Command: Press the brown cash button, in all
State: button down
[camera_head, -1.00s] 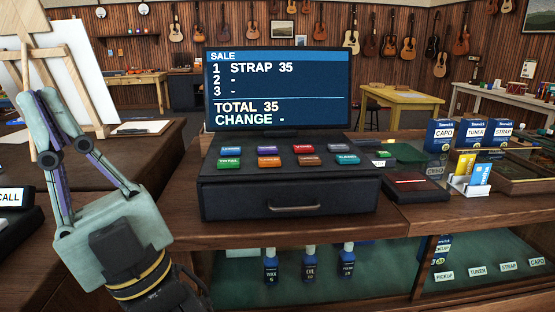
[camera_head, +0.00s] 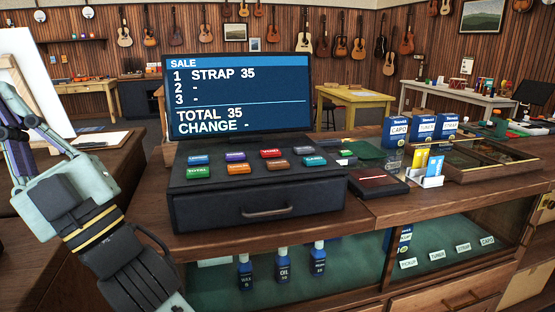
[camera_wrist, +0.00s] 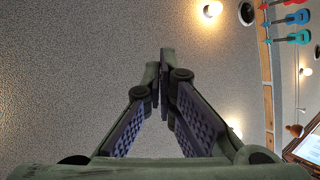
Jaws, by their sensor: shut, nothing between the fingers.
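The brown button (camera_head: 276,164) is in the front row of the black cash register (camera_head: 258,204), between an orange button (camera_head: 239,168) and a teal one (camera_head: 314,160). Its label is too small to read. The register's screen (camera_head: 238,95) reads STRAP 35, TOTAL 35 and a dash after CHANGE. My gripper is at the left edge of the head view, well left of the register and touching nothing there; its fingertips are cut off. In the wrist view my gripper (camera_wrist: 161,85) is shut and empty, pointing toward the ceiling.
Right of the register are a dark card device (camera_head: 378,182), a card holder (camera_head: 430,172) and blue boxes (camera_head: 398,131) on the wooden counter. A glass case with bottles (camera_head: 283,265) is below. An easel canvas (camera_head: 35,80) stands behind my arm. The space above the buttons is clear.

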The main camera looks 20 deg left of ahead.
jog(key=w+a+t+h+p, duration=0.1)
jog(key=w+a+t+h, duration=0.5)
jog(key=w, duration=0.5)
jog(key=w+f+n+t+h+p, duration=0.25)
jog(key=w+h, duration=0.45)
jog(key=w, duration=1)
jog(key=w+d+f+n+h, duration=0.1)
jog(key=w+d+h, duration=0.2)
jog(key=d, duration=0.4)
jog(key=w+d+f+n+h+p, duration=0.1)
jog(key=w+d+f+n+h, duration=0.1)
jog(key=w+d+h, duration=0.2)
jog(key=w+d+f+n+h+p, duration=0.1)
jog(key=w+d+h, duration=0.2)
jog(key=d, duration=0.8)
jog(key=shift+w+f, duration=0.15)
jog(key=shift+w, duration=1.1)
jog(key=shift+n+t, duration=0.25)
